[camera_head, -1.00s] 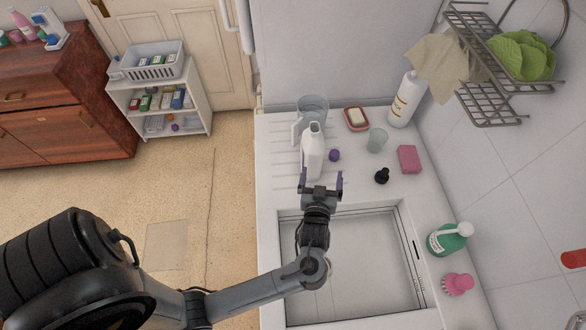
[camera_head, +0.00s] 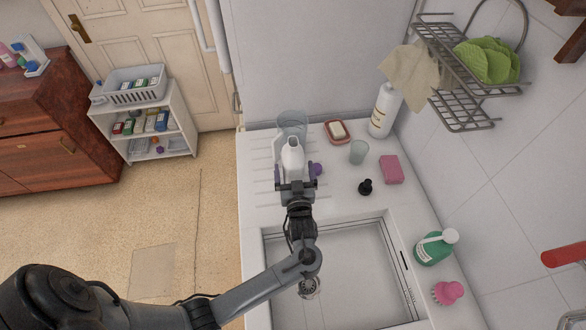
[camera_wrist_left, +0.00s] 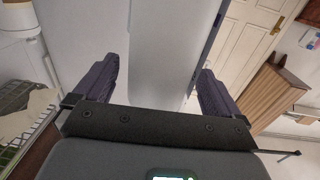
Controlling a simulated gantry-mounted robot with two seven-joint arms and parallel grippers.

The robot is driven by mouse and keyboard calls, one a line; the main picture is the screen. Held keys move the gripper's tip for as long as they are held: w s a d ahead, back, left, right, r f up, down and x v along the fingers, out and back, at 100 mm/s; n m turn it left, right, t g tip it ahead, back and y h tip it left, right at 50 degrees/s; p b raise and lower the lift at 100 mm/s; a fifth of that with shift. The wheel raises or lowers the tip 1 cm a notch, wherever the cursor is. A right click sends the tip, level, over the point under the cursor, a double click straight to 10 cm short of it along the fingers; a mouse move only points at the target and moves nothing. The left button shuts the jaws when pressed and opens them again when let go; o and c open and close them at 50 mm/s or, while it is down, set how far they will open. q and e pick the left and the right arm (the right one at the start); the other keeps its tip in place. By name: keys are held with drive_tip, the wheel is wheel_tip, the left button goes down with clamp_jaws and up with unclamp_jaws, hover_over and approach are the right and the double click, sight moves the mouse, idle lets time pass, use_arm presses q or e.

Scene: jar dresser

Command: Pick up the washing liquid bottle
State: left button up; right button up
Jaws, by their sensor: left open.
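A white bottle (camera_head: 291,158), apparently the washing liquid bottle, stands upright on the counter behind the sink. My left gripper (camera_head: 296,176) is open at its near side, with the fingers on either side of the lower body. In the left wrist view, the bottle (camera_wrist_left: 165,45) fills the space between the two purple finger pads (camera_wrist_left: 157,85). A gap shows on each side, wider on the left. The gripper hides the bottle's base in the head view. My right gripper is in neither view.
A glass (camera_head: 358,152), black stopper (camera_head: 365,187) and pink sponge (camera_head: 391,169) are further right. A second white bottle (camera_head: 382,112) and a green bottle (camera_head: 432,250) stand near the wall.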

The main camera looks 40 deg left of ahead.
sight(293, 142)
use_arm(q)
drive_tip(key=x, duration=0.2)
drive_tip(key=shift+w+a+r, duration=0.15)
drive_tip(key=shift+w, duration=0.05)
drive_tip(key=shift+w+a, duration=0.3)
drive_tip(key=shift+a, duration=0.05)
drive_tip(key=shift+c, duration=0.3)
drive_tip(key=c, duration=1.5)
drive_tip(key=shift+r+p, duration=0.35)
drive_tip(key=shift+r, duration=4.65)
